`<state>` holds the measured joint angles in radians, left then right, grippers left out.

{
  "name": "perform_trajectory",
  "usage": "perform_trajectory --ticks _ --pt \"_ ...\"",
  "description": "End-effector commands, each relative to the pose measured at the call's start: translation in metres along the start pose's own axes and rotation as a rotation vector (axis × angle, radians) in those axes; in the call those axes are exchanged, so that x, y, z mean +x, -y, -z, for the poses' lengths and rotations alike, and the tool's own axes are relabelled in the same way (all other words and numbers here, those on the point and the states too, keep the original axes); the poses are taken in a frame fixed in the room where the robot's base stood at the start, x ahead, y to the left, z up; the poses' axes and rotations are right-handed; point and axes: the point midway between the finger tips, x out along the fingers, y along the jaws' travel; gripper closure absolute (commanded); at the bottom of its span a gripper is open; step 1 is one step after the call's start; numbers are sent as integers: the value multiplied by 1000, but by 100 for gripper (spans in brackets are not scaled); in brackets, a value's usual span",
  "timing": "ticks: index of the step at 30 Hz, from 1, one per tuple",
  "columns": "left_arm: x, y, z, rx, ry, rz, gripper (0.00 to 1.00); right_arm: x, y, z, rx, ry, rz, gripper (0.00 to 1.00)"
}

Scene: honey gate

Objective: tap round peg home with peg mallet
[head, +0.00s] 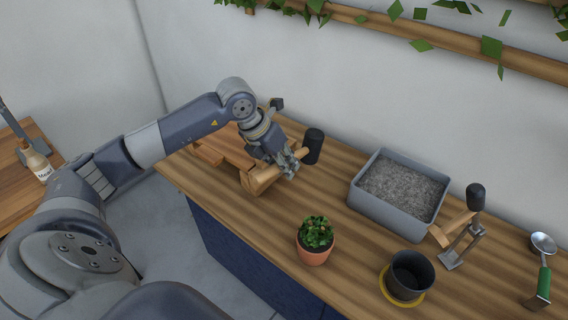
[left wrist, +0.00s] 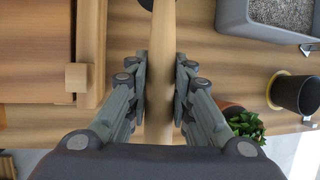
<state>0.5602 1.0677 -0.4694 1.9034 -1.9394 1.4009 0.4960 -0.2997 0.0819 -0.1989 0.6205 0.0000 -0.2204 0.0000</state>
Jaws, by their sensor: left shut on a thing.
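My left gripper (head: 290,172) is shut on the wooden handle of a mallet (head: 313,145) with a black head, above the bench. In the left wrist view the handle (left wrist: 161,75) runs between the two fingers (left wrist: 160,92), and the head is mostly cut off at the top edge. A wooden box-like piece (head: 232,148) lies left of the gripper, partly hidden by my arm. In the left wrist view a small square wooden block (left wrist: 76,77) sticks out at its side. I cannot make out the round peg. My right gripper is not in view.
A grey tray of grey granules (head: 358,193) stands right of the mallet. A potted plant (head: 315,252) and a dark pot on a yellow saucer (head: 408,275) stand near the front. A second black-headed tool (head: 475,196) rests on a metal stand. A green-handled scoop (head: 543,280) is far right.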

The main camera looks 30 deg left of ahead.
Motion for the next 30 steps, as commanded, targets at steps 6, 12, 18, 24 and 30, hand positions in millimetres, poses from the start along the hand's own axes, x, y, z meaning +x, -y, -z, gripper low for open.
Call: perform_trajectory --ticks 6,12,18,24,30 --pt "-22 15 8 4 5 1 100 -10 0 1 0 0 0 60" --pt "-41 30 18 4 5 -1 100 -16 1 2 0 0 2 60" --pt "-61 46 29 4 4 0 100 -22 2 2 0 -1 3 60" --pt "-80 62 39 4 6 0 100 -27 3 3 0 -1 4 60" --pt "-100 77 49 4 5 1 100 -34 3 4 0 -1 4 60"
